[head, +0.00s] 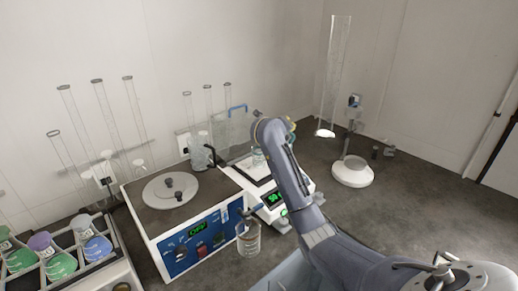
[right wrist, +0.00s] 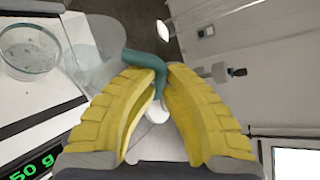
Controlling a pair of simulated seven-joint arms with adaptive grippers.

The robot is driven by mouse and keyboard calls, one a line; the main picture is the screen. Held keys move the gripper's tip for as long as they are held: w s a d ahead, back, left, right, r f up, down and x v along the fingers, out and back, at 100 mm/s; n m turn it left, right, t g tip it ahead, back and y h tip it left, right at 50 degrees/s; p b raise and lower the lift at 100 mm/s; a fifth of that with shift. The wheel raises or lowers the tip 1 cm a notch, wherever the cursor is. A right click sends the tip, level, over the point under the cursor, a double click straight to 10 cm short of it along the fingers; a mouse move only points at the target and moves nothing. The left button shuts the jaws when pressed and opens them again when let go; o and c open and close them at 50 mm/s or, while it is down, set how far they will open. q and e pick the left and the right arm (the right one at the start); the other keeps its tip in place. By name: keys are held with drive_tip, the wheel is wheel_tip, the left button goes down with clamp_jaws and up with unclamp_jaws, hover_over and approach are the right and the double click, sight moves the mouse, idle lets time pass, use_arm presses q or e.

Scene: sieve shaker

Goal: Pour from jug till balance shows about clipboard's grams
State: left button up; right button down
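The clear jug has a teal-blue handle (right wrist: 146,62), which lies between the yellow fingertips of my right gripper (right wrist: 158,85) in the right wrist view. The fingers close on the handle. In the head view my arm hides most of this gripper, and a blue handle (head: 238,107) shows above a clear body. The balance (head: 303,186) carries a glass dish (right wrist: 30,50), also visible as a clear vessel (head: 258,157). Its green display (right wrist: 30,166) reads 50 g at the visible end. The jug's contents are unclear. I cannot make out a clipboard for sure. My left gripper is out of view.
A sieve shaker (head: 185,215) with a blue panel stands left of the balance. A glass beaker (head: 248,242) stands in front. Tall glass tubes (head: 106,110) line the wall. The bench (head: 415,195) is clear at right.

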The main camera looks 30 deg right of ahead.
drive_tip(key=shift+w+a+h+b, duration=0.15)
drive_tip(key=shift+h+b, duration=0.15)
idle(2.8)
drive_tip(key=shift+s+d+f+m+t+y, duration=0.3)
drive_tip(key=shift+s+d+f+m+y, duration=0.25)
drive_tip(key=shift+d+f+m+y, duration=0.15)
drive_tip(key=shift+s+d+f, duration=0.2)
drive_tip(key=shift+f, duration=0.35)
drive_tip(key=s+d+f+m+t+y+p, duration=0.1)
drive_tip(key=s+d+f+m+t+y, duration=0.2)
drive_tip(key=f, duration=0.4)
drive_tip(key=shift+s+d+m, duration=0.45)
drive_tip(key=shift+d+m, duration=0.35)
drive_tip(key=shift+m, duration=0.1)
